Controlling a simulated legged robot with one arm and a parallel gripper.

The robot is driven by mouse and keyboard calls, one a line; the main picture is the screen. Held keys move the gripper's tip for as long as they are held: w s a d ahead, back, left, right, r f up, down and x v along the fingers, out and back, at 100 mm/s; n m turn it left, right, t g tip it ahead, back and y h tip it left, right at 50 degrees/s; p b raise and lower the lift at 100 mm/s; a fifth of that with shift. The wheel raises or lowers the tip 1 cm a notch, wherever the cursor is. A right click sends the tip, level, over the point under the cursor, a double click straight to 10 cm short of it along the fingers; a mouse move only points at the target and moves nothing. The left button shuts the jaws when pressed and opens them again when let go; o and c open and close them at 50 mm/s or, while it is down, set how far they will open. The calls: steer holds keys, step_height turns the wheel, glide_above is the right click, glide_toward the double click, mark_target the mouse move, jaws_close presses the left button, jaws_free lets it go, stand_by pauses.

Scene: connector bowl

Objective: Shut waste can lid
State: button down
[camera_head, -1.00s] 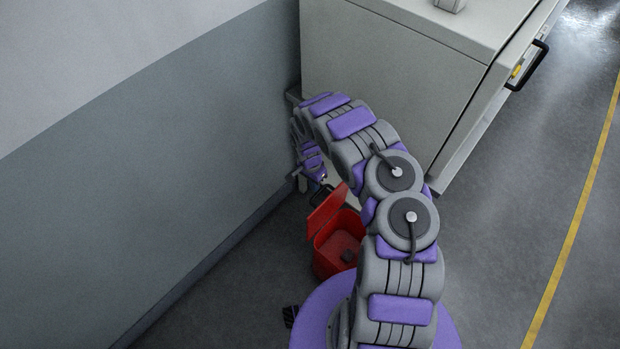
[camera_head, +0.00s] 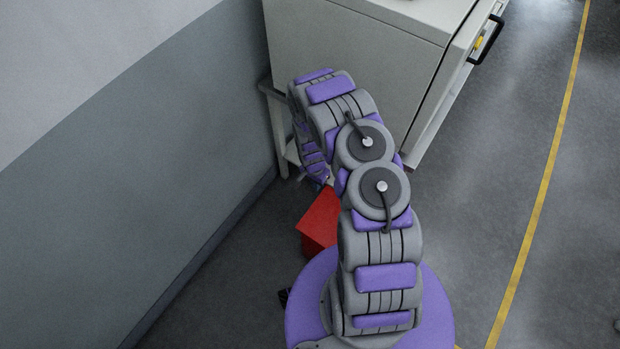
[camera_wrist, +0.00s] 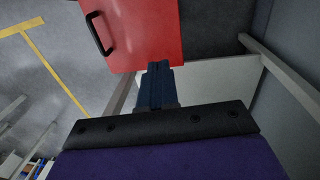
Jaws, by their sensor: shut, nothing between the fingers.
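The red waste can (camera_head: 320,220) stands on the floor just ahead of my base, partly hidden by my arm. Its flat red lid now covers the top, and no opening shows in the head view. In the wrist view the red lid (camera_wrist: 140,30) fills the top middle, with a black handle at its left. My gripper (camera_wrist: 159,68) is shut and empty, with its fingertips at the lid's lower edge; I cannot tell whether they touch it. In the head view the fingers are mostly hidden behind my arm.
A grey wall (camera_head: 130,210) runs along the left. A large beige cabinet (camera_head: 350,60) on a metal frame stands beyond the can, with a black handle at its right. Open floor with a yellow line (camera_head: 545,190) lies to the right.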

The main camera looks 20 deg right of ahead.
steer(key=s+d+f+t+b, duration=0.1)
steer(key=s+d+f+b, duration=0.2)
steer(key=s+d+f, duration=0.1)
steer(key=s+d+f+y+b, duration=0.1)
steer(key=s+d+f+b, duration=0.2)
steer(key=s+f, duration=0.4)
steer(key=s+d+f+t+b, duration=0.1)
steer(key=s+d+f+b, duration=0.3)
steer(key=s+f, duration=0.2)
steer(key=shift+s+d+f+t+y, duration=0.25)
steer(key=shift+d+f+t+y, duration=0.05)
steer(key=shift+d+y, duration=0.1)
steer(key=shift+s+d+f+b, duration=0.15)
steer(key=shift+s+f+b, duration=0.05)
steer(key=shift+f+b, duration=0.5)
stand_by(0.6)
